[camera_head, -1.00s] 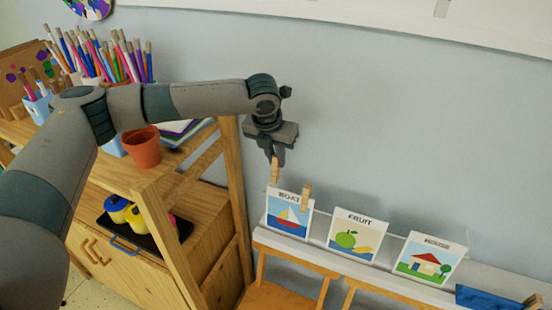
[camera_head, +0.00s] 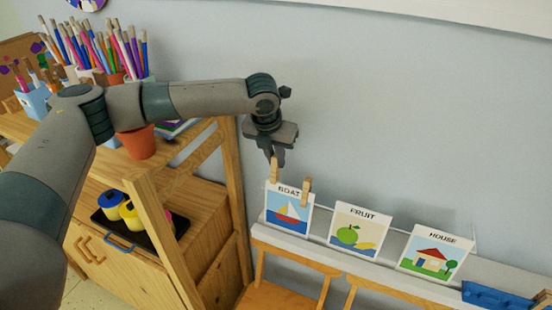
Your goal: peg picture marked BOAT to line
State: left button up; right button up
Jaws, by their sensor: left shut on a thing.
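The picture marked BOAT (camera_head: 288,213), a white card with a sailboat, stands at the left end of a white ledge (camera_head: 285,239). One wooden peg (camera_head: 306,191) is on its top right corner. A second wooden peg (camera_head: 274,172) is at its top left corner. My left gripper (camera_head: 275,160) points down above that corner and is shut on this second peg. A thin pale line behind the cards is hard to make out, so I cannot tell whether the pegs grip it. My right gripper is not in view.
Pictures marked FRUIT (camera_head: 356,231) and HOUSE (camera_head: 437,253) stand to the right on the ledge. A blue object (camera_head: 495,296) lies at the lower right. A wooden shelf (camera_head: 205,245) with brushes (camera_head: 100,50) and a terracotta pot (camera_head: 138,142) is at left. The wall above is clear.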

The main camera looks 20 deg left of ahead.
pick_arm(q)
jog(key=shift+s+f+b, duration=0.1)
jog(key=shift+f+b, duration=0.55)
jog(key=shift+b, duration=0.05)
jog(key=shift+s+f+p, duration=0.2)
jog(key=shift+f+p, duration=0.35)
jog(key=shift+f, duration=1)
jog(key=o, duration=0.9)
jog(key=shift+o, duration=1.2)
